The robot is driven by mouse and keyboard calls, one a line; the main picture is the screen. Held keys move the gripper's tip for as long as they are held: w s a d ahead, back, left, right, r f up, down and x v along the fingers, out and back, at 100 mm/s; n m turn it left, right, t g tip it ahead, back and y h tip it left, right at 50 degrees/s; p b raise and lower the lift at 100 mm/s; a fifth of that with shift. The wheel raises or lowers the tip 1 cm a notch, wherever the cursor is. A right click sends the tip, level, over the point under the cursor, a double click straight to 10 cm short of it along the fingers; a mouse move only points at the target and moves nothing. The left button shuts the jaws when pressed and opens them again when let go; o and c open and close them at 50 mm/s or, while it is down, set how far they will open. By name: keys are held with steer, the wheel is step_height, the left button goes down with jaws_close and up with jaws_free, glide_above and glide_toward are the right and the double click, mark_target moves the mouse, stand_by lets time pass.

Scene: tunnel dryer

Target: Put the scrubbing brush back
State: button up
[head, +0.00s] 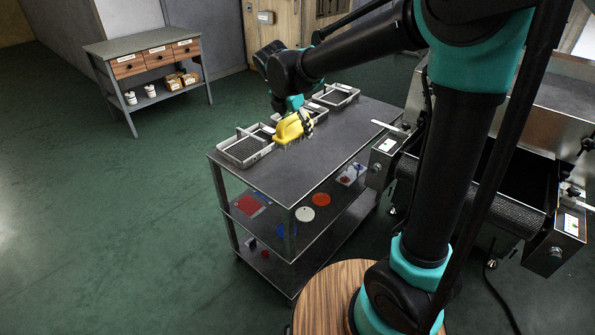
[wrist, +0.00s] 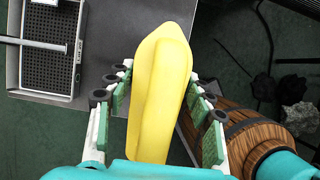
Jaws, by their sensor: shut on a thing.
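The scrubbing brush (head: 290,128) has a yellow body with dark bristles pointing down. My gripper (head: 303,120) is shut on it and holds it over the top of the grey trolley (head: 345,138), close to the metal trays. Whether the bristles touch the surface, I cannot tell. In the wrist view the yellow brush (wrist: 158,85) fills the space between the two green-padded fingers, lengthwise.
A wire-handled metal tray (head: 245,150) is at the trolley's left end, another (head: 340,95) at its back; one between is partly hidden. The lower shelf holds a red disc (head: 321,199) and coloured plates. A drawer bench (head: 150,62) stands back left; the dryer conveyor (head: 470,205) is right.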

mark_target(301, 176)
step_height(301, 176, down, 17)
steer(key=shift+f, duration=0.1)
stand_by(0.3)
steer(key=shift+f, duration=0.1)
steer(key=o, duration=1.1)
steer(key=v, duration=1.2)
steer(key=s+d+f+m+y, duration=0.1)
steer(key=s+d+m, duration=0.1)
steer(key=d+m, duration=0.45)
steer(key=s+d+f+m, duration=0.1)
steer(key=s+d+m, duration=0.2)
steer(key=d+m, duration=0.35)
steer(key=s+d+f+m, duration=0.2)
steer(key=s+d+m, duration=0.2)
steer(key=m, duration=0.1)
steer(key=s+d+f+m+y, duration=0.1)
steer(key=s+d+m, duration=0.2)
steer(key=d+m, duration=0.1)
steer(key=s+d+f+m, duration=0.2)
steer(key=s+d+m, duration=0.2)
steer(key=m, duration=0.2)
steer(key=shift+s+d+f+t+y, duration=0.3)
steer(key=shift+d+f+y, duration=0.05)
steer(key=shift+d+y, duration=0.05)
